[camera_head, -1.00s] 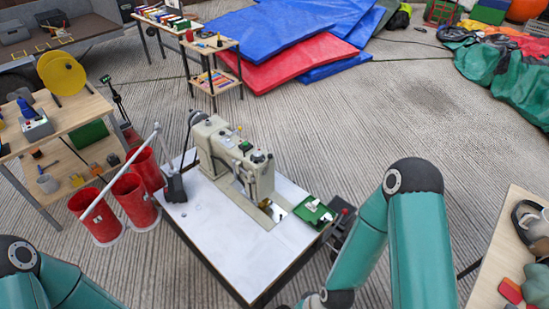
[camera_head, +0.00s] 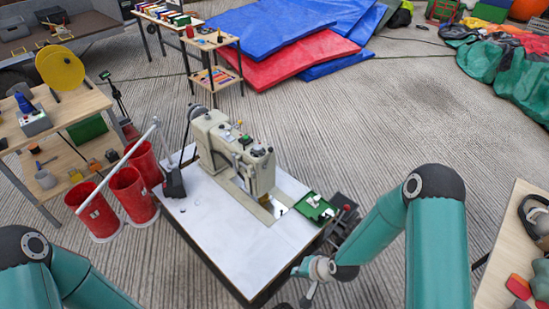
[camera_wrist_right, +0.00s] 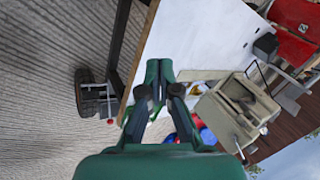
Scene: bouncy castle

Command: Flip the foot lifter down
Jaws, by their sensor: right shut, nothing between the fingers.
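The cream sewing machine (camera_head: 232,150) stands on a white-topped table (camera_head: 215,225) in the head view, its needle end toward the right front. It also shows in the right wrist view (camera_wrist_right: 238,105). The foot lifter is too small to make out on the machine head. My right gripper (camera_head: 296,269) is at the table's right front edge, to the right and in front of the machine, apart from it. In the right wrist view its fingers (camera_wrist_right: 160,70) are shut and empty, with the white table top beyond. My left arm shows at lower left; its gripper is out of view.
A green tray (camera_head: 316,208) lies at the table's right edge, beside a dark unit with a red knob (camera_head: 346,208). A black stand with a pale rod (camera_head: 172,180) stands on the left side. Red bins (camera_head: 130,190) stand left of the table. Open floor lies behind.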

